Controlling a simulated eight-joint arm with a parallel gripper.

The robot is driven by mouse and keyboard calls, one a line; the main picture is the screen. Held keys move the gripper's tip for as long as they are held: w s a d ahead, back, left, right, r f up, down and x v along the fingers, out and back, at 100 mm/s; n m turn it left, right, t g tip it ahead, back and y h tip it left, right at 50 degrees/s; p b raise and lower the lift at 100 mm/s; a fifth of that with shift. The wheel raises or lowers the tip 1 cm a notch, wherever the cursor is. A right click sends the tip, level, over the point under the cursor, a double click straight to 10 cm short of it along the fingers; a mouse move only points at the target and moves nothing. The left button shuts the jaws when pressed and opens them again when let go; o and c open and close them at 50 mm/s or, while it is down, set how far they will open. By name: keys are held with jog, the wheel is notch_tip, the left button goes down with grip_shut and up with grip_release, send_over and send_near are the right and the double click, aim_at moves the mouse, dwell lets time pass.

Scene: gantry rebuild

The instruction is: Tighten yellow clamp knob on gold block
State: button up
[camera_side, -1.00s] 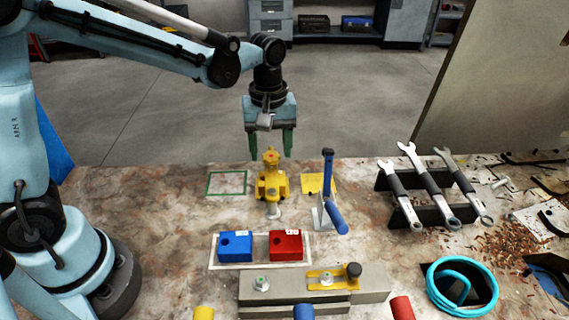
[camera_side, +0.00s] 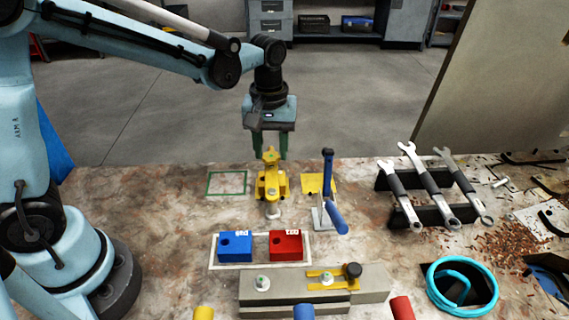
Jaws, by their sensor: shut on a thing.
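The yellow clamp knob (camera_side: 270,156) tops a yellow clamp assembly near the back edge of the table. The gold-yellow block (camera_side: 272,184) sits below the knob, with a pale round piece at its front. My gripper (camera_side: 270,154) points down from above, with one green finger on each side of the knob. It is shut on the knob; the exact contact at the fingertips is small and partly hidden.
A blue-handled lever (camera_side: 328,180) stands close on the right, by a yellow plate (camera_side: 313,183). A green square outline (camera_side: 227,195) lies left. Blue (camera_side: 235,246) and red (camera_side: 286,245) blocks sit in front. Wrenches (camera_side: 431,185) rest on a rack at right.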

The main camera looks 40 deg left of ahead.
jog(key=shift+m, duration=0.5)
jog(key=o, duration=0.9)
jog(key=shift+r, duration=0.15)
notch_tip(320, 180, up, 12)
jog(key=m+t, duration=0.7)
send_near(266, 155)
jog(key=s+a, duration=0.2)
jog(key=a, duration=0.1)
jog(key=s+a, duration=0.1)
jog(key=shift+s+a+f, duration=0.2)
jog(key=shift+f, duration=0.15)
